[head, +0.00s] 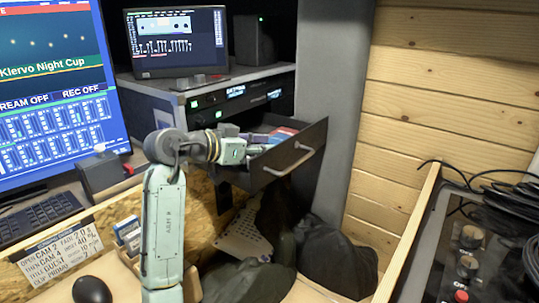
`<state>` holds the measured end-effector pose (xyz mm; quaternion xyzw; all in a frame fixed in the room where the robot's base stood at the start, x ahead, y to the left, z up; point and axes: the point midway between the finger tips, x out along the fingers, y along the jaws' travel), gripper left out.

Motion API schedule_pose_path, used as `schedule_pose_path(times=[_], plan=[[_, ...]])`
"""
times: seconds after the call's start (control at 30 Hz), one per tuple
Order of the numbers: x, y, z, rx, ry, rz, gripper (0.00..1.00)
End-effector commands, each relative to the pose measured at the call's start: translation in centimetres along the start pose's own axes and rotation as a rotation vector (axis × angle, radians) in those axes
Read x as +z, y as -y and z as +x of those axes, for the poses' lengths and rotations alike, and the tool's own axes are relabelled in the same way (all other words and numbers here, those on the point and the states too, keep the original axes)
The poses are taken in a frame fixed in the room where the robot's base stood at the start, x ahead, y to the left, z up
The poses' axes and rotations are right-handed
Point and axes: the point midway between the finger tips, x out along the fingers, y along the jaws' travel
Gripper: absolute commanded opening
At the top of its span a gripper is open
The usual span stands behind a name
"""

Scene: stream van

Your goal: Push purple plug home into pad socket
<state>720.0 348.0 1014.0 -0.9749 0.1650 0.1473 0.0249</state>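I cannot make out a purple plug or a pad socket in the head view. My arm rises at centre left and bends to the right at its elbow. Its end, with my gripper (262,139), reaches over the left side of an open dark drawer (293,163). The fingers are too small and too mixed with the drawer's contents to tell whether they are open or shut, or whether they hold anything.
The drawer has a pale handle (296,162) and holds a red-and-blue item (282,135). Below it are a pale perforated panel (243,236) and dark bags (335,262). A large monitor (55,95) stands left, a mouse (91,290) in front. Cables (500,200) lie right.

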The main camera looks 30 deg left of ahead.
Motion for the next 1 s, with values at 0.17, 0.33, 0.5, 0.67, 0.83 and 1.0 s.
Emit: schedule_pose_path(times=[0.17,0.33,0.5,0.67,0.83,1.0], plan=[[0.0,0.0,0.0,0.000,0.000,0.000,0.08],[0.0,0.0,0.0,0.000,0.000,0.000,0.00],[0.0,0.0,0.0,0.000,0.000,0.000,0.00],[-0.2,0.0,-0.1,0.000,0.000,0.001,0.00],[-2.1,0.0,-0.6,0.000,-0.001,0.004,0.00],[-5.6,0.0,-1.7,0.000,-0.002,0.004,0.00]])
